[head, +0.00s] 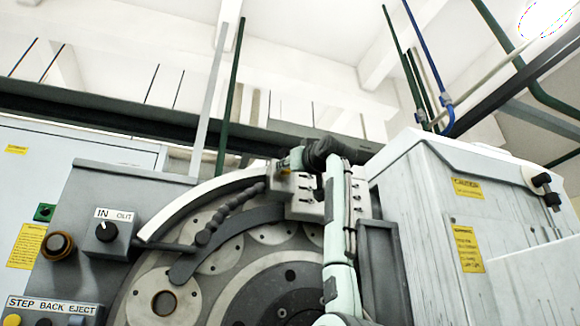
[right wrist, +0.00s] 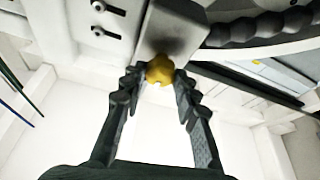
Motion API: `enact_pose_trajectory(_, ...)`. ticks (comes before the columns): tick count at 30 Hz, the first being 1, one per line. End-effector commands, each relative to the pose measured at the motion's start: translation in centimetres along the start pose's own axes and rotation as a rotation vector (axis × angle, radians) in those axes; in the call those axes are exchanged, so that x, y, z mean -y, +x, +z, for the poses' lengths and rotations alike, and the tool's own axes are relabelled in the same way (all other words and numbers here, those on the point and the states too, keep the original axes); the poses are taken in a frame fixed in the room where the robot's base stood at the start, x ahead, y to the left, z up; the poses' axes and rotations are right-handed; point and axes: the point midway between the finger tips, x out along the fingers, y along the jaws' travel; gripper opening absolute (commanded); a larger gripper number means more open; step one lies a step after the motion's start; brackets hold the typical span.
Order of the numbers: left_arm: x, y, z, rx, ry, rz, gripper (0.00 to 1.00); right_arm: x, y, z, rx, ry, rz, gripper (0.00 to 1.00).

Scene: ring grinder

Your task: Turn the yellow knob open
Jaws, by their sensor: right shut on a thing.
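The yellow knob (right wrist: 160,70) sits on the end of a grey metal block (right wrist: 170,38) in the right wrist view. The two dark fingertips of my right gripper (right wrist: 158,76) are on either side of the knob and closed on it. In the head view my right arm (head: 339,220) rises to the top of the white valve block (head: 306,197). My left gripper is not in view.
The round grinder plate (head: 285,295) with a segmented black hose (head: 228,208) lies left of my arm. A control panel with an IN/OUT switch (head: 107,231) stands at the left. A white cabinet (head: 470,210) with caution labels stands close on the right.

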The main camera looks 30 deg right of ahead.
Motion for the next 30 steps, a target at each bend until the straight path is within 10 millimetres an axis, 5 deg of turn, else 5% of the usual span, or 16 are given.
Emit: enact_pose_trajectory(30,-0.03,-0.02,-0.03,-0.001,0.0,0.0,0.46,0.44,0.05,-0.09,0.001,0.528,0.218,0.01)
